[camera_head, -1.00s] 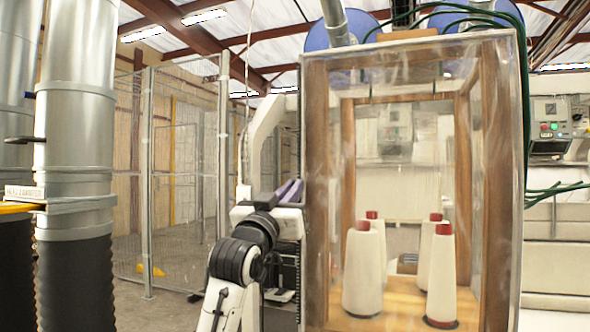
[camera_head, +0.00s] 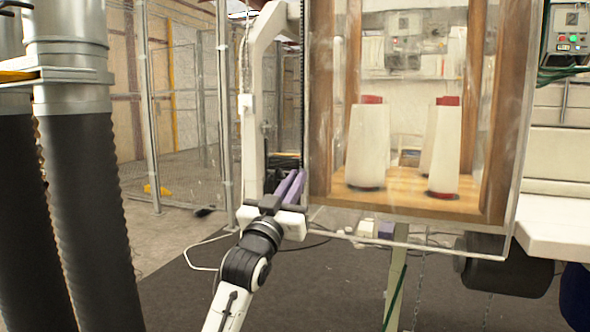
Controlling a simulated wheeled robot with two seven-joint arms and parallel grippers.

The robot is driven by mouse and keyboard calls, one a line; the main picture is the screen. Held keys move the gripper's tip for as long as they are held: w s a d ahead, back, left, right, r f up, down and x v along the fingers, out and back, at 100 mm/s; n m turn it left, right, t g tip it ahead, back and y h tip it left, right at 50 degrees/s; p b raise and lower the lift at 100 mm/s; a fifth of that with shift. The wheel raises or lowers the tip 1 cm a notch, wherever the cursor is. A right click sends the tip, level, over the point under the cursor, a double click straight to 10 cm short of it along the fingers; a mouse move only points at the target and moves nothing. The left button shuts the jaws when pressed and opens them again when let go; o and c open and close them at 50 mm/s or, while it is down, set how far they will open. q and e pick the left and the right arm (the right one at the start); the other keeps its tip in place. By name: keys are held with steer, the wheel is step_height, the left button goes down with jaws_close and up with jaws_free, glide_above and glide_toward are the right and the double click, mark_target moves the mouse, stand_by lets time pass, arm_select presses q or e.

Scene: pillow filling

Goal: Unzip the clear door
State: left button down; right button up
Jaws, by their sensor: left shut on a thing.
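The clear door (camera_head: 420,60) is a see-through sheet over the front of a wood-framed cabinet, and cones stand behind it. A dark toothed strip, which looks like the zipper (camera_head: 303,60), runs down its left edge. My left gripper (camera_head: 296,180) has purple fingers and is at the lower left corner of the door, level with the cone bases. Its fingers are shut at the door's edge on what appears to be the zipper pull, which the fingers hide. The door sheet still spans the cabinet front. My right gripper is not seen.
White cones with red tops (camera_head: 367,145) stand on the wooden cabinet floor (camera_head: 410,200). Ribbed black ducts (camera_head: 85,220) stand at the far left, and a mesh fence (camera_head: 190,110) is behind. A white bench (camera_head: 555,235) is at right. Dark floor matting (camera_head: 310,285) lies below.

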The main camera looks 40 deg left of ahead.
arm_select(q)
steer(key=shift+f, duration=0.35)
steer(key=c, duration=2)
jaws_free()
steer(key=shift+s, duration=0.1)
steer(key=v, duration=1)
steer(key=shift+s+p, duration=0.1)
steer(key=shift+p, duration=0.25)
